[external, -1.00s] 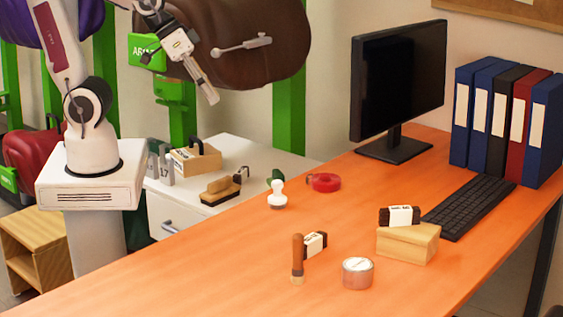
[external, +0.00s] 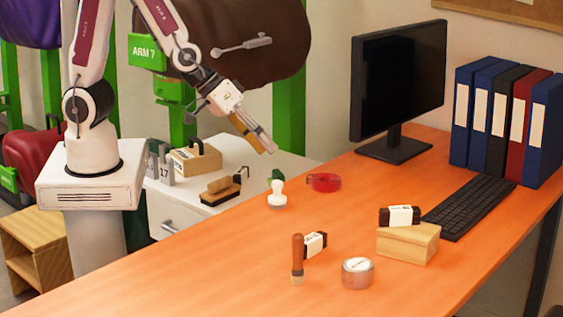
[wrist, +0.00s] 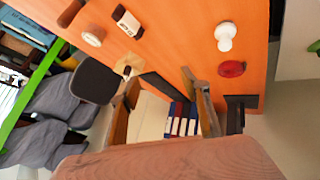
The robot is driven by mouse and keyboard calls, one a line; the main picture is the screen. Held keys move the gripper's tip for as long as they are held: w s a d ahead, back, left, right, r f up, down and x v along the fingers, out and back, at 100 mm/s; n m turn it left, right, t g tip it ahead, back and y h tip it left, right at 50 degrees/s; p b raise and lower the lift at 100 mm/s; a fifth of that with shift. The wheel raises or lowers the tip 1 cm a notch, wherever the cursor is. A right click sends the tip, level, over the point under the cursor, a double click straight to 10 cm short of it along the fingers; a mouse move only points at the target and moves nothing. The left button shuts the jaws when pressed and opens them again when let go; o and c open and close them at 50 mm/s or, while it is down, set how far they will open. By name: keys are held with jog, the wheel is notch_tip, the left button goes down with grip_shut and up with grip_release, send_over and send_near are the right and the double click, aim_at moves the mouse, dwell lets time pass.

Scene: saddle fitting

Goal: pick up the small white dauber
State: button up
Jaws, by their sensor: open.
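The small white dauber (external: 277,197) stands upright on the orange desk near its back-left edge, with a round knob on top and a wider base. In the wrist view the white dauber (wrist: 225,37) shows at the upper right. My gripper (external: 269,147) is open and empty, above and slightly left of the dauber in the external view, well clear of it. In the wrist view the fingers of my gripper (wrist: 166,92) are spread apart with nothing between them.
A wooden-handled tool (external: 298,259), labelled block (external: 315,244), tin (external: 357,274) and wooden box (external: 408,245) stand farther forward. The desk's left front is clear.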

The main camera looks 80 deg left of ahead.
notch_tip(320, 180, down, 10)
jog(key=w+a+n+y, duration=0.2)
jog(key=y, duration=0.1)
jog(key=t+y, duration=0.2)
jog(key=y, duration=0.2)
send_near(278, 192)
jog(key=w+f, duration=0.2)
jog(key=f, duration=0.1)
jog(key=shift+w+d, duration=0.25)
jog(key=shift+s+a+t+y, duration=0.65)
jog(key=shift+a+t+y, duration=0.05)
jog(key=shift+a+t, duration=0.15)
jog(key=shift+f, duration=0.1)
jog(key=shift+x, duration=1.3)
jog(key=shift+w+a, duration=0.1)
jog(key=shift+x, duration=2.5)
jog(key=shift+a, duration=0.15)
